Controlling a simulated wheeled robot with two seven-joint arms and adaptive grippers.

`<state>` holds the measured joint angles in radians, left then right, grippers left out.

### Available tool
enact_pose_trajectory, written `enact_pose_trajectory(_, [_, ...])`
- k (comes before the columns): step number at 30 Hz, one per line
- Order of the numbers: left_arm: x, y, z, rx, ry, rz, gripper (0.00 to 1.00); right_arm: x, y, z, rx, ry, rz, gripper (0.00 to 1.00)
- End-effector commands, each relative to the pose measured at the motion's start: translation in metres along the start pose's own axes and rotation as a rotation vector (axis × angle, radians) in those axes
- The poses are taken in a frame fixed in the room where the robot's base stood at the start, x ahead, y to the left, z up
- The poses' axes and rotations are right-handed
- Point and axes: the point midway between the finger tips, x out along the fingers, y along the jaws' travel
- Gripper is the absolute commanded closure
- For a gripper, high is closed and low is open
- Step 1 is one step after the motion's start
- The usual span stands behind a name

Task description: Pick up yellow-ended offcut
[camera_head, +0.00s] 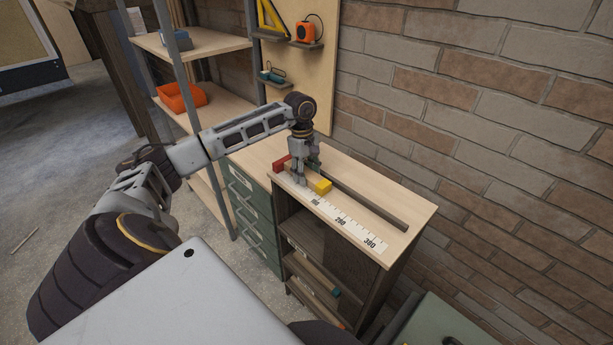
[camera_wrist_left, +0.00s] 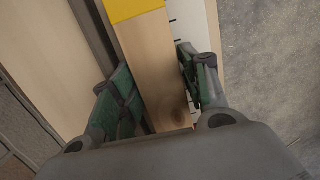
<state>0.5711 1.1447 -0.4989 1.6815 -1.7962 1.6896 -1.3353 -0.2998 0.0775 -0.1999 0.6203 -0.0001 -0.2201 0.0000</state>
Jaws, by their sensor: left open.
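The yellow-ended offcut (camera_head: 323,186) lies on the wooden bench top beside a white ruler strip (camera_head: 341,220). Its pale wood body is partly hidden by my gripper in the head view. My left gripper (camera_head: 301,180) points down over the wood part, behind the yellow end. In the left wrist view the offcut (camera_wrist_left: 150,55) runs between the two green-padded fingers of the left gripper (camera_wrist_left: 158,80), with its yellow end at the top edge. The fingers are open, one on each side; whether either touches the wood I cannot tell. My right gripper is out of view.
A red block (camera_head: 281,163) sits at the ruler's far end. A long dark rail (camera_head: 364,203) runs along the bench behind the offcut, near the brick wall (camera_head: 480,130). Shelves with an orange bin (camera_head: 182,98) stand at the left. The bench's near right end (camera_head: 420,214) is clear.

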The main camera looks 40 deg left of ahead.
Motion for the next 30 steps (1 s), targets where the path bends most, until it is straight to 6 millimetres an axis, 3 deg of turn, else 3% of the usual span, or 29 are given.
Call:
enact_pose_trajectory(9, [-0.0001, 0.0000, 0.0000, 0.000, 0.000, 0.000, 0.56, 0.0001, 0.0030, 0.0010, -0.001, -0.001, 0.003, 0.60])
enact_pose_trajectory(18, [-0.0004, 0.0001, -0.0001, 0.000, 0.000, 0.000, 0.91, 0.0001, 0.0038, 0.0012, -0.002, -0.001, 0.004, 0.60])
enact_pose_trajectory(30, [-0.0074, 0.0004, 0.0006, 0.001, 0.001, 0.001, 0.91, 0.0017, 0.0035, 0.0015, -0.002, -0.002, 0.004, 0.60])
